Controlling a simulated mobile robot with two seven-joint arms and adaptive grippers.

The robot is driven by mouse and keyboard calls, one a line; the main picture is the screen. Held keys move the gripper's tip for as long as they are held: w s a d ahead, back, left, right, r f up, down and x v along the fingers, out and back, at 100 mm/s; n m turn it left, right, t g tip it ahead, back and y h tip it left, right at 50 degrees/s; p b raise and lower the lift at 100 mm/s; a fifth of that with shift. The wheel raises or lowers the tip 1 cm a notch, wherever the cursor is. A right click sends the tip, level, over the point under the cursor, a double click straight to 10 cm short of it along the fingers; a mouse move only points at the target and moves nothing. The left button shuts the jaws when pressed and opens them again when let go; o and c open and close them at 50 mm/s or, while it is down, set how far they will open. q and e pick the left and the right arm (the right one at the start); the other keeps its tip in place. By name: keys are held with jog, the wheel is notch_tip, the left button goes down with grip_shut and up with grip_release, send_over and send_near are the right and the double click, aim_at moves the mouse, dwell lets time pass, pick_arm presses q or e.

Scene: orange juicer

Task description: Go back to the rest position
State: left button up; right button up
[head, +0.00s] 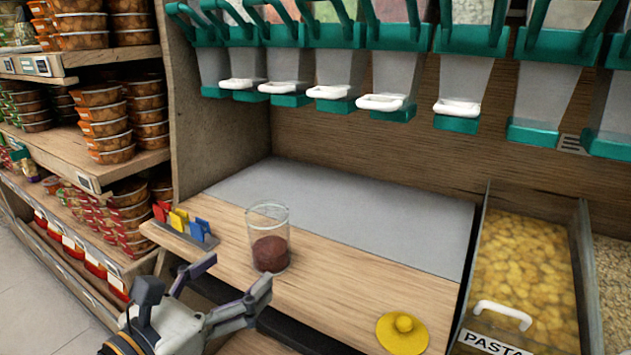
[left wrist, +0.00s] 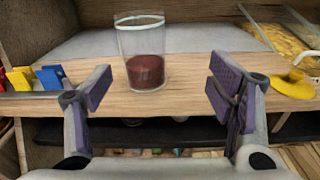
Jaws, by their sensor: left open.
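My left gripper (head: 236,278) is open and empty, in front of the wooden counter's front edge. Its two purple-padded fingers also show in the left wrist view (left wrist: 160,98), spread wide. A clear glass (head: 269,238) with dark reddish-brown contents in its lower part stands upright on the counter, just beyond the gripper. In the left wrist view the glass (left wrist: 143,55) appears between the fingers but farther off, apart from them. My right gripper is in neither view.
A yellow lid (head: 403,333) with a knob lies on the counter (head: 335,290). Red, yellow and blue clips (head: 182,221) stand at its left end. A pasta bin (head: 520,270) is at right. Dispensers (head: 390,70) with white handles hang above. Shelves of packed tubs (head: 105,120) stand left.

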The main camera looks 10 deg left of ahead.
pick_arm(q)
jog(key=s+d+f+m+g+h+p, duration=0.3)
jog(key=s+d+f+m+g, duration=0.4)
jog(key=d, duration=0.3)
jog(key=s+d+f+m+g+p, duration=0.1)
jog(key=s+d+f+m+g, duration=0.2)
jog(key=s, duration=0.5)
jog(key=s+d+f+m+g+p, duration=0.1)
jog(key=s+f+m+g+p, duration=0.15)
jog(key=s+f+m, duration=0.35)
jog(key=s+a+f+m+g+y+p, duration=0.1)
jog(key=s+a+m+g+y, duration=0.2)
jog(key=s, duration=0.4)
jog(key=s+a+m+g+y+p, duration=0.1)
jog(key=s+a+m+g+p, duration=0.1)
jog(key=s+a+m, duration=0.4)
jog(key=s+a+m+g+y+p, duration=0.1)
jog(key=s+a+m+y, duration=0.3)
jog(key=a, duration=0.4)
jog(key=shift+s+a+m, duration=0.35)
jog(key=shift+s+m, duration=0.4)
jog(key=shift+m, duration=0.45)
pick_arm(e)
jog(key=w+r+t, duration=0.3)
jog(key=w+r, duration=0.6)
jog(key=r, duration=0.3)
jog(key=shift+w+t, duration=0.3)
